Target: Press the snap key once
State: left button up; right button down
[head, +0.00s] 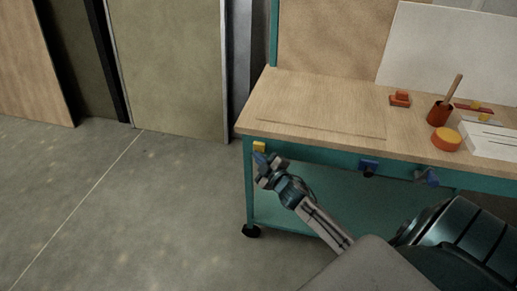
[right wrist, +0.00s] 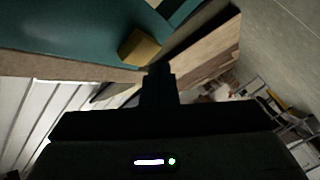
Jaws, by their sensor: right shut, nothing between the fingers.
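A small yellow block (head: 259,147) is fixed to the teal front edge of the workbench, near its left corner. It may be the snap key; I see no label on it. My right gripper (head: 262,160) is shut and empty, its fingertips just below and in front of the block. In the right wrist view the yellow block (right wrist: 139,47) shows just beyond and slightly left of the shut fingertips (right wrist: 158,68). I cannot tell whether they touch it. My left gripper is not in view.
The workbench (head: 300,108) has a blue fitting (head: 368,165) and another blue piece (head: 428,176) along its front. On top at the right are an orange-red block (head: 400,99), a cup (head: 439,114) and a round orange tub (head: 446,139). The floor left of the bench is clear.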

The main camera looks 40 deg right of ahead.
jog(key=shift+w, duration=0.1)
dwell(0.4)
jog(key=shift+w+d, duration=0.2)
jog(key=shift+d, duration=0.15)
jog(key=shift+w+d, duration=0.35)
jog(key=shift+d, duration=0.05)
dwell(0.8)
jog(key=shift+a, duration=0.1)
jog(key=shift+s+a, duration=0.65)
jog(key=s+a, duration=0.3)
jog(key=shift+s+a, duration=0.1)
jog(key=shift+a, duration=0.3)
dwell(0.3)
